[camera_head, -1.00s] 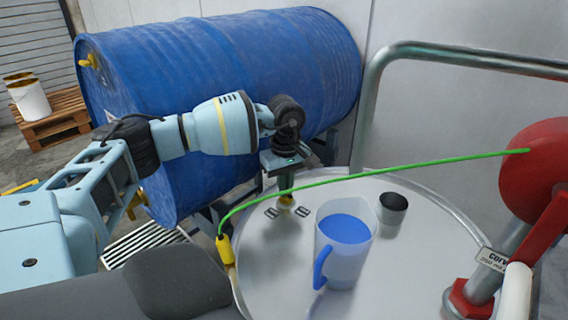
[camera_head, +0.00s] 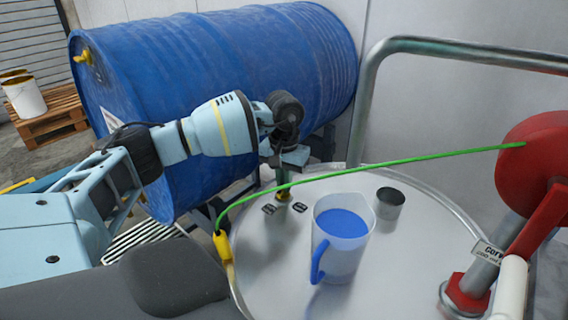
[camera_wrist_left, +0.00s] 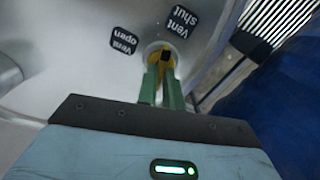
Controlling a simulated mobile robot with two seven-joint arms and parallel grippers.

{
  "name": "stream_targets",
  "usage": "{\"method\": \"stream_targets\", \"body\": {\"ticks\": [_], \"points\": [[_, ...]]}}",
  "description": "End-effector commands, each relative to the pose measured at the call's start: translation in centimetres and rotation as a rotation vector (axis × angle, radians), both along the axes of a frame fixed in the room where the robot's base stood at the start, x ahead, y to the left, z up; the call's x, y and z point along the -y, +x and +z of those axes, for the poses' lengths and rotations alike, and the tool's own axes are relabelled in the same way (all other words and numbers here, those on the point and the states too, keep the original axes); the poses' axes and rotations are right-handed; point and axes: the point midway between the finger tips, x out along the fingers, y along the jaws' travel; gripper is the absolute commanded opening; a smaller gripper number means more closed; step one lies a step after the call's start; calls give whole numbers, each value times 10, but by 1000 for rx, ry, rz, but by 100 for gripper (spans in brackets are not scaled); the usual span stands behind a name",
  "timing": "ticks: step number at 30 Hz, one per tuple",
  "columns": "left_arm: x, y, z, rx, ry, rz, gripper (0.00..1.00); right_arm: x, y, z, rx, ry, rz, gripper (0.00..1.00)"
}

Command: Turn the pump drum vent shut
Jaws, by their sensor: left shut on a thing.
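The pump drum's round steel lid (camera_head: 265,262) fills the lower middle of the head view. The vent (camera_head: 283,196), a small yellow fitting, stands near the lid's far left edge. In the left wrist view the vent (camera_wrist_left: 155,50) shows yellow with a dark part on top. The "Vent shut" label (camera_wrist_left: 182,22) is right of it and the "Vent open" label (camera_wrist_left: 125,40) left. My left gripper (camera_head: 282,185) points down, its green fingers (camera_wrist_left: 162,76) shut on the vent. The fingers partly hide the vent, so I cannot tell its exact setting. My right gripper is out of view.
A steel rail (camera_head: 440,46) rises behind. A large blue drum (camera_head: 220,60) lies behind my left arm.

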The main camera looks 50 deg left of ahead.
Motion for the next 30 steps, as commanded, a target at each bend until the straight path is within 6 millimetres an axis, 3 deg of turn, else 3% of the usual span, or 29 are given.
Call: {"method": "stream_targets", "body": {"ticks": [12, 30], "points": [[1, 0, -1, -1, 0, -228, 0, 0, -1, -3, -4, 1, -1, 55], [2, 0, -1, -2, -1, -273, 0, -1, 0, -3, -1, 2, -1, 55]]}}
